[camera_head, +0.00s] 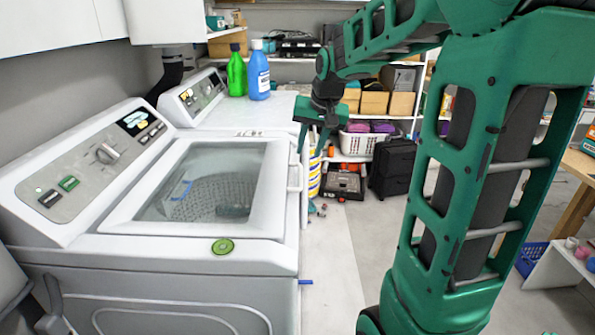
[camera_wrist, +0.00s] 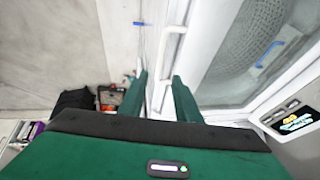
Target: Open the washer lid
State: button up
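The washer (camera_head: 160,262) stands at the left of the head view, with its white-framed glass lid (camera_head: 120,227) lying shut over the drum. A white bar handle (camera_head: 295,178) is on the lid's right edge; it also shows in the wrist view (camera_wrist: 172,44). My gripper (camera_head: 313,146) is open, pointing down near the handle's far end. In the wrist view my gripper (camera_wrist: 160,76) has its two green fingers apart, with the handle's near part appearing between them. I cannot tell their depth gap, and no grip on the handle shows.
A second machine (camera_head: 193,96) stands behind, with a green bottle (camera_head: 236,75) and a blue bottle (camera_head: 259,76) on its level. A laundry basket (camera_head: 358,143) and a black suitcase (camera_head: 392,167) are at the back.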

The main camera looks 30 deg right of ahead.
aim_at(300, 173)
jog(key=x, duration=1.1)
jog(key=shift+w+r, duration=0.15)
jog(key=shift+w, duration=0.05)
grip_shut()
